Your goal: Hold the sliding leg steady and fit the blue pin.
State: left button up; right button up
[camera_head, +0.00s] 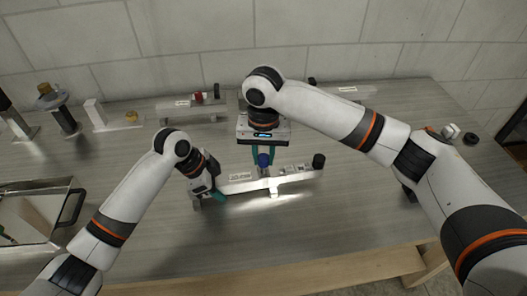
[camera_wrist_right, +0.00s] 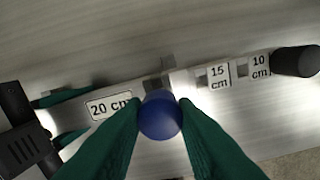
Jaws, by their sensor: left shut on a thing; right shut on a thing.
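The sliding leg (camera_head: 240,186) is a pale metal bar lying across the table, with labels for 20, 15 and 10 cm and a black end (camera_head: 318,160) on the right. In the right wrist view the leg (camera_wrist_right: 226,97) shows dark square holes near its labels. My left gripper (camera_head: 214,186) is shut on the leg's left end; its green fingers (camera_wrist_right: 60,117) show on either side of the bar. My right gripper (camera_head: 264,153) points down, shut on the blue pin (camera_head: 264,160). The pin's round head (camera_wrist_right: 160,115) is over the bar, right of the 20 cm label; its lower end is hidden.
A similar bar with a red knob (camera_head: 198,97) lies at the back. Dark and white stands (camera_head: 64,120) are at the back left, and a metal box (camera_head: 35,215) is at the left. Small white and black parts (camera_head: 471,139) lie at the right. The front table is clear.

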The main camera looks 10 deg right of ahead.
aim_at(264, 157)
jog(key=shift+f, duration=1.6)
jog(key=o, duration=1)
jog(key=shift+o, duration=0.2)
notch_tip(264, 157, up, 12)
jog(key=shift+r, duration=0.1)
pick_arm(q)
jog(key=o, duration=1.3)
